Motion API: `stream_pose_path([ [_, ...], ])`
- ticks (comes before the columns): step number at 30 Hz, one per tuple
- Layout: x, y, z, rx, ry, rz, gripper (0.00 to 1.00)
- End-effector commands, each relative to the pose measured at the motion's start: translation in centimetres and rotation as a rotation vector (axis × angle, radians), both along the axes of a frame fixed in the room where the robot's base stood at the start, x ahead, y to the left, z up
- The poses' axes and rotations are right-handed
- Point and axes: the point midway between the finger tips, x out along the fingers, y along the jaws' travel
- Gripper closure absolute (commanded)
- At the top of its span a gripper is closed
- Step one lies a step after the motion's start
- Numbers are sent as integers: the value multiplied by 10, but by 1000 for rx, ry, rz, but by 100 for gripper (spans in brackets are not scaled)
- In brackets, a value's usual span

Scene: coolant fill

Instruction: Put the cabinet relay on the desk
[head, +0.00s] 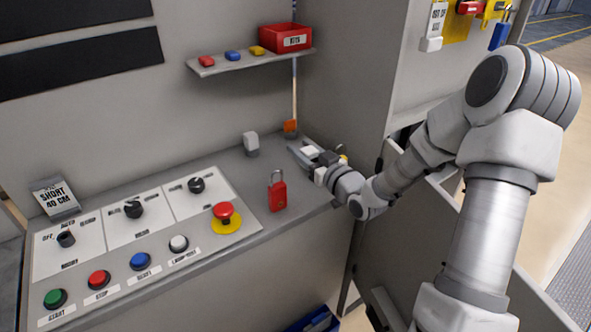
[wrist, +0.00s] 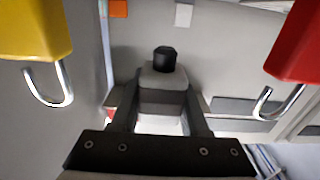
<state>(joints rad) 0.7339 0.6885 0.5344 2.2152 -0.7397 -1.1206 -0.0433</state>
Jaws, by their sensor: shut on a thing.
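My gripper (head: 312,159) is shut on a pale grey block with a black knob on its end, which I take as the cabinet relay (wrist: 163,78). In the head view the relay (head: 309,150) shows as a small whitish piece, partly hidden by my gripper. Both are at the back right corner of the desk (head: 232,167). I cannot tell whether the relay touches the desk top. In the wrist view the fingers of my gripper (wrist: 160,108) stand on either side of it.
A red padlock (head: 277,192) stands on the desk, left of and nearer than my gripper. A pale block (head: 251,143) and an orange-ended tool (head: 291,127) are at the back. A control panel (head: 158,199) fills the left. A shelf (head: 240,61) hangs above.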

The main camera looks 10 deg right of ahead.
Motion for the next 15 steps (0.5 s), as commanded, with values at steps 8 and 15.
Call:
stream_pose_path([
  [8,0,0,-29,0,-1,0,91],
  [15,0,0,-58,1,0,0,91],
])
